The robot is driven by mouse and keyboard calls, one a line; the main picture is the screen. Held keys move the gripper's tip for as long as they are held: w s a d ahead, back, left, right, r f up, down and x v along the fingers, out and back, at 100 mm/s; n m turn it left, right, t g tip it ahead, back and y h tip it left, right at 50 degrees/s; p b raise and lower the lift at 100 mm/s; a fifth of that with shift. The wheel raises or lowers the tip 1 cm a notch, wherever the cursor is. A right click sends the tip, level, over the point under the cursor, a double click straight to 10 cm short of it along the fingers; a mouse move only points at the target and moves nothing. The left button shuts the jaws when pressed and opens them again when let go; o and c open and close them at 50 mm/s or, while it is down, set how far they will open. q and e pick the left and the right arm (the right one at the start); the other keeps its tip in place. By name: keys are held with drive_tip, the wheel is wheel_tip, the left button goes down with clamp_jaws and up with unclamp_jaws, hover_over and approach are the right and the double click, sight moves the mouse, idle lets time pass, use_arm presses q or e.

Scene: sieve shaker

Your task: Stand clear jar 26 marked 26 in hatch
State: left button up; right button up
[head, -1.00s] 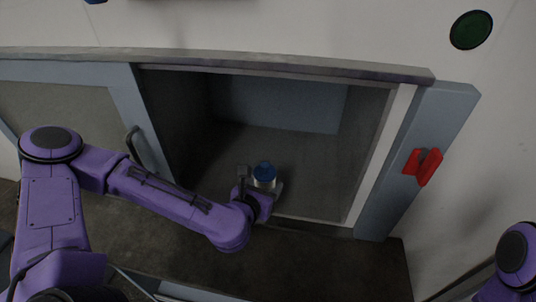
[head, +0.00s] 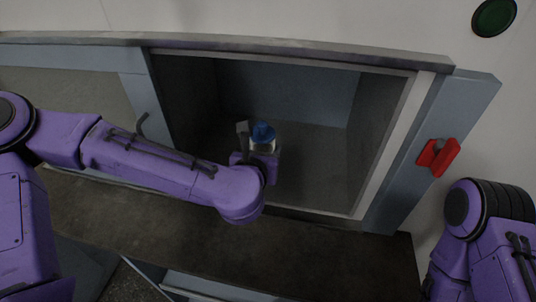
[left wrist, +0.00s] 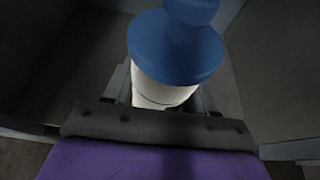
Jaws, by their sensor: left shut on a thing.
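The jar (head: 262,146) has a blue knobbed lid and a pale body. My left gripper (head: 258,155) is shut on it and holds it upright inside the opening of the hatch (head: 310,150), near its front. The jar also shows in the left wrist view (left wrist: 165,92), between the fingers below the lid. Its mark is not readable, and I cannot tell whether its base touches the hatch floor. Part of my right arm shows at the right edge of the head view; its gripper is out of view.
The hatch is otherwise empty, with free floor to the right of the jar. A sliding door panel (head: 70,100) with a handle (head: 142,125) stands at the left. A red latch (head: 438,157) is on the right frame. A dark ledge (head: 300,255) runs in front.

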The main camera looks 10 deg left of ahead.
use_arm(q)
drive_tip(key=w+f+p, duration=0.1)
drive_tip(key=w+f, duration=0.2)
drive_tip(key=w+f+p, duration=0.1)
drive_tip(key=w+f, duration=0.1)
drive_tip(key=w, duration=0.1)
drive_tip(key=w+a+f+p, duration=0.1)
drive_tip(key=w+f, duration=0.2)
drive_tip(key=w, duration=0.1)
drive_tip(key=shift+a+f+p, duration=0.1)
drive_tip(key=shift+f+p, duration=0.25)
wheel_tip(320, 180, down, 3)
drive_tip(key=shift+r, duration=0.2)
drive_tip(key=shift+f, duration=0.15)
drive_tip(key=o, duration=1.1)
